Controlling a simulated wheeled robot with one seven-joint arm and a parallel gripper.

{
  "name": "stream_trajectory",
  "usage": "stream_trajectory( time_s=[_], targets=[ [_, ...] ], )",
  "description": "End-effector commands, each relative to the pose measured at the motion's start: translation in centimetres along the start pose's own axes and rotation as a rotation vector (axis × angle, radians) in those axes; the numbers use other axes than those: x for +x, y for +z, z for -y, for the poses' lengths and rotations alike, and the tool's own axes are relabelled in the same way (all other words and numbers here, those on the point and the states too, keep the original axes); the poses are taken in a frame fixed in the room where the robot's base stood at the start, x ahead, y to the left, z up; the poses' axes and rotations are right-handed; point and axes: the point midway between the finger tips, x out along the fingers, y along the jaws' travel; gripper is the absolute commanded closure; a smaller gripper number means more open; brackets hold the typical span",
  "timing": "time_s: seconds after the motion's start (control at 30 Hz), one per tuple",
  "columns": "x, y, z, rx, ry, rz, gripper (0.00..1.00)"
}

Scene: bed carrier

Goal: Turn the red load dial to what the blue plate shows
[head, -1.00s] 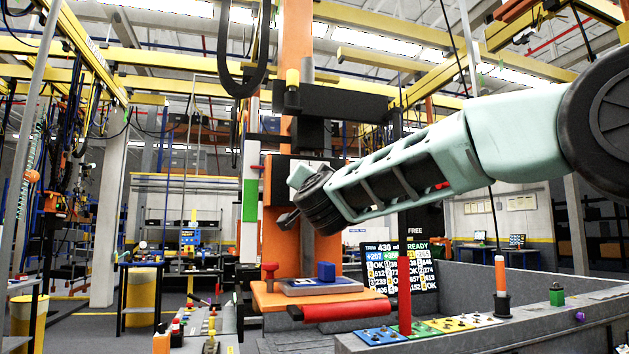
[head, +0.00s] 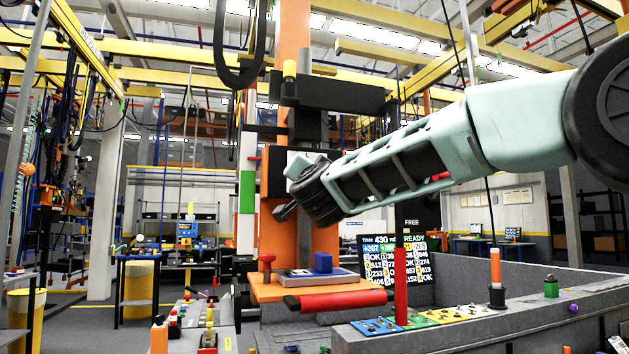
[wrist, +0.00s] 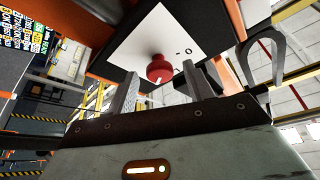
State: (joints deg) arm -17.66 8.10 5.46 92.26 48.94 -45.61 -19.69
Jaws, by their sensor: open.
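The red load dial (wrist: 160,68) is a round red knob with a pale pointer line, on a white plate (wrist: 142,45) with small dark marks in the wrist view. My gripper (wrist: 164,80) is open, its two grey fingers on either side of the dial in the picture. I cannot tell whether they touch it. In the head view my gripper (head: 284,210) is up at the orange column, and the dial is hidden there. A small blue plate (head: 376,327) with knobs lies on the right ledge. I cannot tell whether it is the task's plate, and no reading is legible on it.
A black screen (head: 378,262) of numbers stands behind a red post (head: 401,285). The grey ledge (head: 460,337) runs right.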

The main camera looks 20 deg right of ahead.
Motion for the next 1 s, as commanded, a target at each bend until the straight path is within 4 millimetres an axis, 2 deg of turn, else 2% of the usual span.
stream_trajectory(
  time_s=[0.6, 0.8, 1.0],
  targets=[
    [-13.3, 0.2, -0.1, 0.002, -0.002, 0.001, 0.48],
    [-15.9, 0.1, -0.1, 0.001, -0.001, 0.0, 0.48],
    [-16.7, 0.1, 0.0, -0.001, -0.001, 0.001, 0.48]
  ],
)
